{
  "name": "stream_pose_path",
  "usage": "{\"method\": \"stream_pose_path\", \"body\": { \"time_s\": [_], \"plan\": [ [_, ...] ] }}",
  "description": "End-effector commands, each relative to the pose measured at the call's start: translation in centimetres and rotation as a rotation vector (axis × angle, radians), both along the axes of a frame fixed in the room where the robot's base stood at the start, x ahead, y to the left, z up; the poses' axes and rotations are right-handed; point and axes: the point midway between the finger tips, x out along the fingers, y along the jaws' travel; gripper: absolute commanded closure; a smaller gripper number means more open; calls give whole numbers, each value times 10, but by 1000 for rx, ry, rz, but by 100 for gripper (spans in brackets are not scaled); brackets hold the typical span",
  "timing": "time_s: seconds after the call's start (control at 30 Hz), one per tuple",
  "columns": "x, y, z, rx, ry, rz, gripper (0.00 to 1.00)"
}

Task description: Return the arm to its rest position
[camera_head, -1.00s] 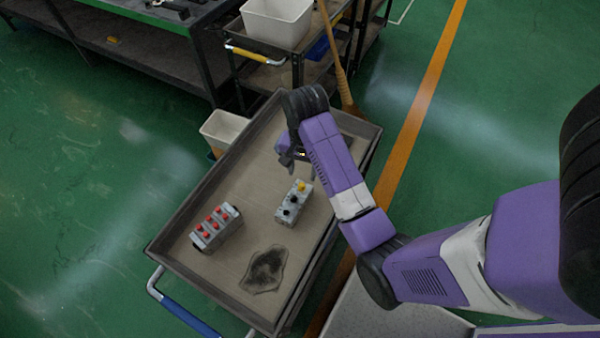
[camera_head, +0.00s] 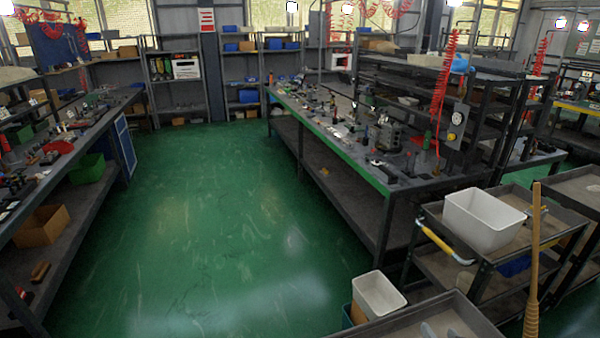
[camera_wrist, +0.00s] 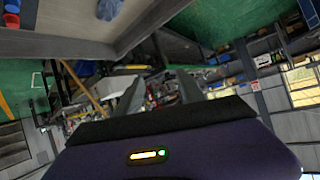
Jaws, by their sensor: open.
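My gripper (camera_wrist: 160,96) shows in the wrist view as two dark fingers spread apart, with nothing between them. In the head view, two small grey tips (camera_head: 440,331) at the bottom edge look like its fingertips, in front of the tray cart. The rest of my arm is out of the head view. Only the far corner of the tray cart (camera_head: 400,324) shows at the bottom. The valve blocks are not visible in either current view.
A long workbench (camera_head: 335,142) with tools stands beyond the cart. Another cart with a white bin (camera_head: 485,222) stands at the right, near a wooden handle (camera_head: 533,265). A smaller white bin (camera_head: 378,295) is beside the tray. Green floor (camera_head: 210,220) is open at centre left.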

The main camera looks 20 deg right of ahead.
Motion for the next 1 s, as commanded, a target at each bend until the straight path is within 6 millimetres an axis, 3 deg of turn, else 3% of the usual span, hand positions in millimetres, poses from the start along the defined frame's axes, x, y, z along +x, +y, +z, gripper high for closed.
{"method": "stream_pose_path", "body": {
  "time_s": [0.3,0.6,0.77,1.0],
  "plan": [
    [-77,94,31,-277,-235,300,54],
    [-174,173,60,-327,-365,448,54],
    [-223,199,62,-274,-351,476,54],
    [-271,215,39,-194,-233,487,54]
  ]
}}
